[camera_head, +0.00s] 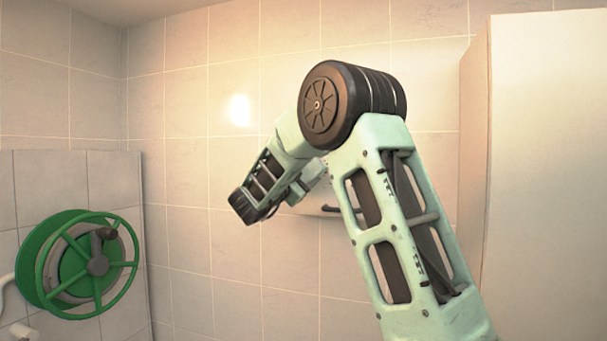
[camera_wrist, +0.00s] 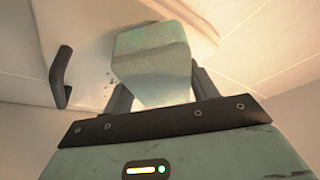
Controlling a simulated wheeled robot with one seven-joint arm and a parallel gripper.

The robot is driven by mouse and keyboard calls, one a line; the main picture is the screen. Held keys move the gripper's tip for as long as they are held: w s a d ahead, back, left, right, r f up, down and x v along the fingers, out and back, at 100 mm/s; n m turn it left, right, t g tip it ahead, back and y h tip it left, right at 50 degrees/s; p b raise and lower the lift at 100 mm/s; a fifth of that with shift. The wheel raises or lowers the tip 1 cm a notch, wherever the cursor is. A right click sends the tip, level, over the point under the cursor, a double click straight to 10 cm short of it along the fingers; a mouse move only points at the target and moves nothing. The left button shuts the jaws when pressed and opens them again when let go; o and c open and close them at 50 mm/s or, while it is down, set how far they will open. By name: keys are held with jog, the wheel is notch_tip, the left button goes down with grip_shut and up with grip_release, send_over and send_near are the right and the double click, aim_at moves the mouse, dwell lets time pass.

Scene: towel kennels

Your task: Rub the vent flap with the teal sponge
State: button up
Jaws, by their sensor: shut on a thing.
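The teal sponge (camera_wrist: 150,58) is a pale, blocky piece between my gripper's fingers (camera_wrist: 158,88) in the wrist view. My gripper is shut on it. The vent flap (camera_wrist: 88,42) is a cream panel behind and left of the sponge, with a dark bar handle (camera_wrist: 62,76) and a few dark specks. The sponge's far end overlaps the flap in the picture; I cannot tell whether they touch. In the head view the flap is mostly hidden behind my arm, and its dark handle (camera_head: 331,209) shows below my forearm.
A green hose reel (camera_head: 82,262) hangs on the tiled wall at the left. A tall pale cabinet (camera_head: 545,150) stands at the right. The tiled back wall (camera_head: 200,180) left of my arm is clear.

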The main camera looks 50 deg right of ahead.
jog(key=shift+w+d, duration=0.35)
jog(key=shift+d, duration=0.55)
dwell(0.3)
jog(key=shift+s+d+f+b, duration=0.1)
jog(key=shift+s+d+b, duration=0.1)
jog(key=shift+s+b, duration=0.4)
jog(key=shift+s+d+b, duration=0.2)
jog(key=shift+s+b, duration=0.25)
jog(key=shift+s, duration=0.1)
jog(key=shift+s+d+b, duration=0.55)
jog(key=shift+s+b, duration=0.2)
jog(key=shift+s, duration=0.45)
jog(key=shift+s+d+b, duration=0.55)
jog(key=shift+s+b, duration=0.2)
jog(key=shift+s, duration=0.45)
jog(key=shift+s+d+b, duration=0.55)
jog(key=shift+s+b, duration=0.2)
jog(key=shift+s, duration=0.45)
jog(key=s+d+b, duration=0.3)
jog(key=s+b, duration=0.2)
jog(key=s, duration=0.4)
jog(key=shift+d, duration=0.3)
jog(key=shift+w, duration=0.15)
